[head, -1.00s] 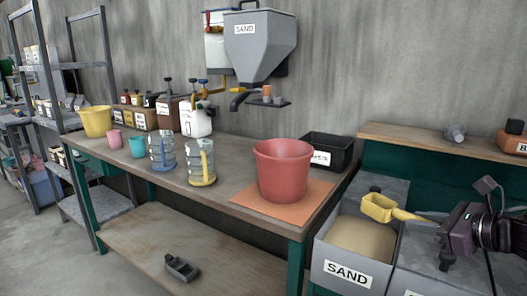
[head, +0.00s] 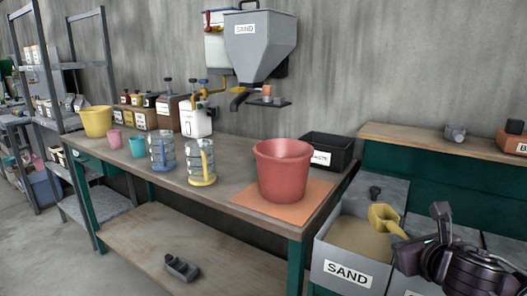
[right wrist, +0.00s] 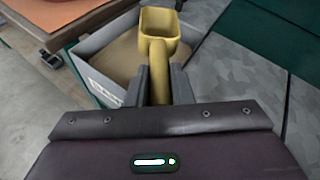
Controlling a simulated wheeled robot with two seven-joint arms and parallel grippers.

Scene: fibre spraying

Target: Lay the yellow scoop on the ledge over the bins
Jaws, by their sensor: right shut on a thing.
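The yellow scoop (head: 384,217) is held by its handle in my right gripper (head: 405,238), with its bowl over the open sand bin (head: 347,270). In the right wrist view the scoop (right wrist: 158,32) points away from me, its handle between the two dark fingers (right wrist: 158,88). The bowl looks empty there. The wooden ledge (head: 425,142) runs along the wall above and behind the bins. A grey metal object (head: 455,133) lies on it, with clear wood to its left. My left gripper is not in view.
A grey-lidded bin (head: 415,286) stands right of the sand bin. An orange-brown box (head: 514,142) sits at the ledge's right end. The workbench at left carries a red bucket (head: 282,170) on an orange mat (head: 322,190) and a black tray (head: 326,150).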

